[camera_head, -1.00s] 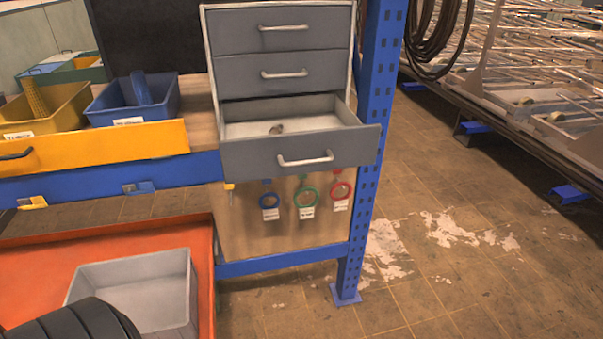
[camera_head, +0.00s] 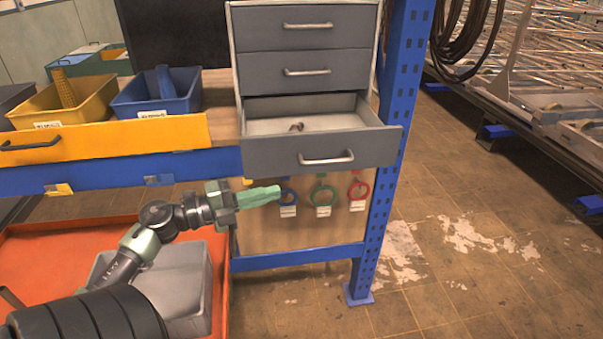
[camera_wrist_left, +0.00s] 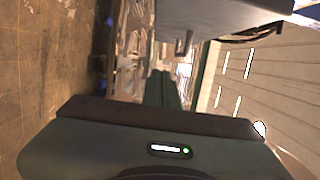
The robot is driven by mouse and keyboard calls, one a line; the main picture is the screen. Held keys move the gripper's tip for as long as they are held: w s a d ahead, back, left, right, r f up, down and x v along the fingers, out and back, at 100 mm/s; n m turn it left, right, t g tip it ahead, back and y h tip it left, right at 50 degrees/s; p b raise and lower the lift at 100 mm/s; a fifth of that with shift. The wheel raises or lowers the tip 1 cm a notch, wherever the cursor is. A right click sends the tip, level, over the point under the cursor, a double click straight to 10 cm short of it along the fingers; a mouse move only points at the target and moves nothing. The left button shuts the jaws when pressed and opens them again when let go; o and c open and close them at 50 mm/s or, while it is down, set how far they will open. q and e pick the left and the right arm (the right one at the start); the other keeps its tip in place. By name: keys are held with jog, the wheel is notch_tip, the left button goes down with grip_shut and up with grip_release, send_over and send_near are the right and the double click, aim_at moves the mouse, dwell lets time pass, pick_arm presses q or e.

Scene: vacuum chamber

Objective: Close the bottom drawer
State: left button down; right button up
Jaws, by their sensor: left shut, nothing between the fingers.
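The bottom drawer (camera_head: 270,154) of the grey cabinet (camera_head: 305,50) is pulled open in the head view, with a small brownish object (camera_head: 296,127) inside. Its front has a metal bar handle (camera_head: 327,159). The two drawers above it are closed. My left gripper (camera_head: 278,192) is shut and empty, just below the drawer front and apart from its handle, pointing right. In the left wrist view the shut fingers (camera_wrist_left: 163,90) show in the middle, and a grey box-like surface (camera_wrist_left: 215,15), probably the drawer, is above them. My right gripper is not in view.
Blue, green and red rings (camera_head: 323,196) with tags hang on the board below the drawer. A blue perforated post (camera_head: 390,150) stands right of the cabinet. A yellow bin (camera_head: 30,117) and a blue bin (camera_head: 190,90) sit left. Floor to the right is open.

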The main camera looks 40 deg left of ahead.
aim_at(302, 174)
pick_arm(q)
jog(key=shift+w+d+p, duration=0.2)
jog(key=shift+w+p, duration=0.8)
jog(key=shift+w, duration=1.7)
jog(key=shift+w+d+p, duration=0.2)
jog(key=shift+w+p, duration=0.75)
jog(key=shift+w, duration=1.7)
